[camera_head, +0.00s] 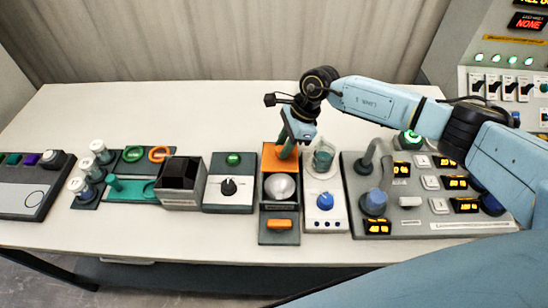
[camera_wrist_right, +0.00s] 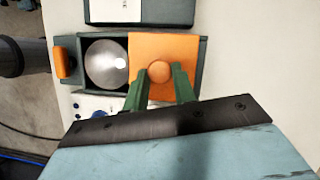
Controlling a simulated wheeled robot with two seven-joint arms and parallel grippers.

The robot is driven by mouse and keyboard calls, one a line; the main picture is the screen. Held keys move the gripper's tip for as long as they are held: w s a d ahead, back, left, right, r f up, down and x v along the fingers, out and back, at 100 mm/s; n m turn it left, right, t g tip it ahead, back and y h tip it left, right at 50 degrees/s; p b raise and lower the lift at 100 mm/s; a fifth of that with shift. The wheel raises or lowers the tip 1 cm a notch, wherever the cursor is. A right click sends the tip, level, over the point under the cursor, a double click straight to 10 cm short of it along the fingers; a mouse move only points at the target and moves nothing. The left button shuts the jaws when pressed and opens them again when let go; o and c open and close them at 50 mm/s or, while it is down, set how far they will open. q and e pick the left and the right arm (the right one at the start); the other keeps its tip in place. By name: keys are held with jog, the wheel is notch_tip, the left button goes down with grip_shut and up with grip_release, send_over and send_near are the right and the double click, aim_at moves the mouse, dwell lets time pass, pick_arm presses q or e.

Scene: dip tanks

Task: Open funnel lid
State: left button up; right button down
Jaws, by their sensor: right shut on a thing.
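The funnel lid (camera_head: 268,163) is a flat orange plate with a round orange knob (camera_wrist_right: 159,71). It lies at the back end of a dark grey box, and the right wrist view also shows the lid (camera_wrist_right: 180,50). The shiny metal funnel bowl (camera_head: 279,187) is uncovered in front of the lid, and it shows beside the lid in the right wrist view (camera_wrist_right: 106,63). My right gripper (camera_head: 288,150) has its green fingers on both sides of the knob and is shut on it. My left gripper is not in view.
An orange handle (camera_head: 279,225) is at the front of the funnel box. A glass beaker unit (camera_head: 323,160) and a control panel (camera_head: 408,222) stand close on the right. A dial box (camera_head: 229,198) stands on the left. The table behind is clear.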

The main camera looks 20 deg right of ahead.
jog(key=shift+w+d+f, duration=0.1)
jog(key=shift+w, duration=0.2)
jog(key=c, duration=1.1)
grip_release()
jog(key=shift+s, duration=0.1)
jog(key=shift+c, duration=0.2)
jog(key=b+v, duration=0.1)
jog(key=v, duration=1.2)
jog(key=shift+r, duration=0.3)
jog(key=shift+d, duration=0.1)
